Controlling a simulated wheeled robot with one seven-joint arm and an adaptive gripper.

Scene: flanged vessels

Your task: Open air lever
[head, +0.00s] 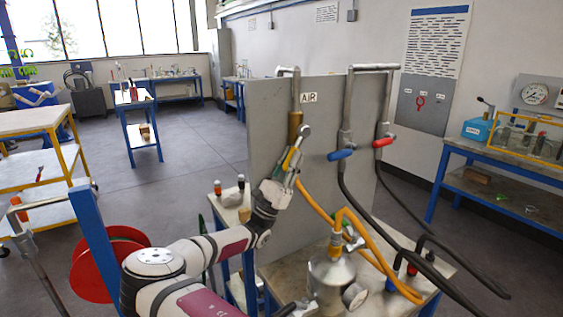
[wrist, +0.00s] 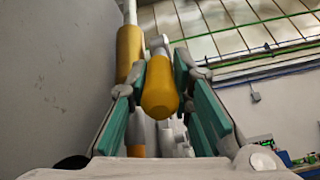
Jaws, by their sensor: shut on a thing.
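The air lever (wrist: 160,88) has a rounded yellow handle. It sits between the teal finger pads of my gripper (wrist: 158,75) in the wrist view, and my gripper is shut on it. In the head view my gripper (head: 300,142) is raised in front of the grey panel (head: 270,110), just below the brass-coloured fitting (head: 295,125) on the air pipe under the "AIR" label (head: 308,98). In that view the lever is mostly hidden by the fingers. The brass fitting also shows in the wrist view (wrist: 128,52), left of the lever.
A blue-handled valve (head: 340,155) and a red-handled valve (head: 383,142) sit right on the panel. A yellow hose (head: 318,207) hangs beside my gripper towards a metal vessel (head: 330,280) on the bench. Black hoses (head: 365,205) loop to the right.

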